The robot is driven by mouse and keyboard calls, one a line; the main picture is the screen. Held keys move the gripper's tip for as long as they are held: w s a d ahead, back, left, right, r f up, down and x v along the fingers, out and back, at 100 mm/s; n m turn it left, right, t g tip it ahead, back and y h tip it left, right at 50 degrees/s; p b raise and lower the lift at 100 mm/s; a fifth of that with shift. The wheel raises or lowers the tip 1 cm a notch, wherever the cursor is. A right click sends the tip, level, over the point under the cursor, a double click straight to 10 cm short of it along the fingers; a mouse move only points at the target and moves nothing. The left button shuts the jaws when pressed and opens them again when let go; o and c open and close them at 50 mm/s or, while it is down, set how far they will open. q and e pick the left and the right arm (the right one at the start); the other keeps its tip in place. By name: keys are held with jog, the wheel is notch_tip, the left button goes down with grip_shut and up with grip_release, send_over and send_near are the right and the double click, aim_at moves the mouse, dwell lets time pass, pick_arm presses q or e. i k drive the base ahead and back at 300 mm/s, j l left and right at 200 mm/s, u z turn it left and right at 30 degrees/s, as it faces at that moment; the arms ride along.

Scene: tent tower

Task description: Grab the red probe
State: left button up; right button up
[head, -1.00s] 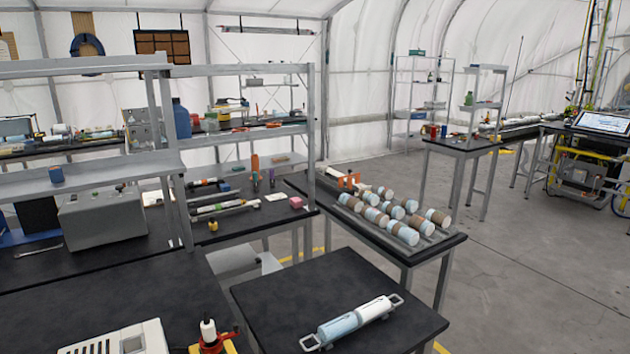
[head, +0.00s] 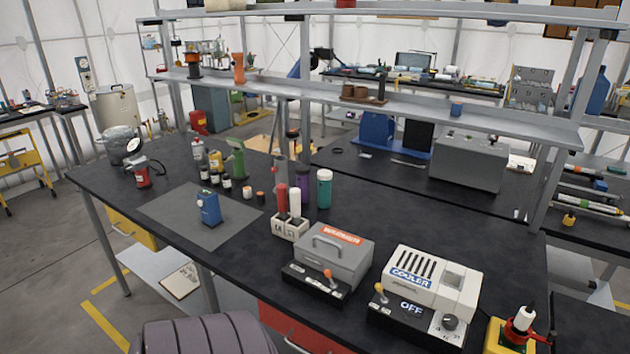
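A red probe (head: 282,201) stands upright in a small white holder (head: 288,228) on the black workbench. A white probe (head: 295,204) stands beside it in the same holder. The lower ends of both are hidden in the holder. Neither of my grippers shows in the head view.
A grey warmer box (head: 335,256) and a white cooler (head: 430,280) reading OFF stand right of the holder. Purple and teal bottles (head: 324,188) stand close behind it. A blue device (head: 209,208) sits on a grey mat (head: 170,212) to the left. A shelf (head: 400,110) spans behind.

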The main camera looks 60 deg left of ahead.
aim_at(282, 200)
jog(key=u, duration=2.2)
jog(key=i+j+z, duration=0.1)
jog(key=i+j, duration=0.15)
jog(key=i+j+z, duration=0.15)
jog(key=j, duration=0.35)
jog(key=i+j+z, duration=0.1)
jog(key=i+j, duration=0.25)
jog(key=j, duration=0.1)
